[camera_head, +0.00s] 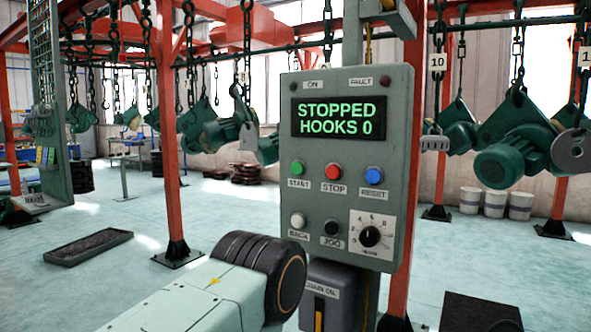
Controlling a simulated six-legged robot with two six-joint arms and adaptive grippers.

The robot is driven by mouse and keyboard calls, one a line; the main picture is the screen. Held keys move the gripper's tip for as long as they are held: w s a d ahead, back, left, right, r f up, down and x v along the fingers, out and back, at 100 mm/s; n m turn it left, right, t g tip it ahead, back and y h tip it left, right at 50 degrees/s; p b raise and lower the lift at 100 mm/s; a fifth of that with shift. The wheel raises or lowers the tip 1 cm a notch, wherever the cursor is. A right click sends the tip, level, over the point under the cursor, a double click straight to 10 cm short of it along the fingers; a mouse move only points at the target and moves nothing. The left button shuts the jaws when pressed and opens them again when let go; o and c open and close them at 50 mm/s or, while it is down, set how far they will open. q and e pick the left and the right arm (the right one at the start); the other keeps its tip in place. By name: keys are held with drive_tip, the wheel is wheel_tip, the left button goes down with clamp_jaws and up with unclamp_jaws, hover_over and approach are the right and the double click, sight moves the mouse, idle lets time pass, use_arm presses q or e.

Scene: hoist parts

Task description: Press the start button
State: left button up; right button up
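The green start button (298,167) sits on the left of the upper button row of a grey control panel (345,90), above a START label. The red stop button (333,171) and the blue reset button (374,176) are to its right. The panel's display (338,117) reads "STOPPED HOOKS 0" in green letters. No gripper shows in this view. A part of my own arm reaches in from the bottom left, below and left of the panel, and is apart from the start button in the picture.
Lower on the panel are a white button (298,220), a black jog button (332,227) and a dial (369,236). A chain oil box (338,290) stands below. Green hoists (517,143) hang on chains at right. A dark tray (88,246) lies on the open floor.

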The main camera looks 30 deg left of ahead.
use_arm(q)
clamp_jaws()
idle(0.3)
idle(1.3)
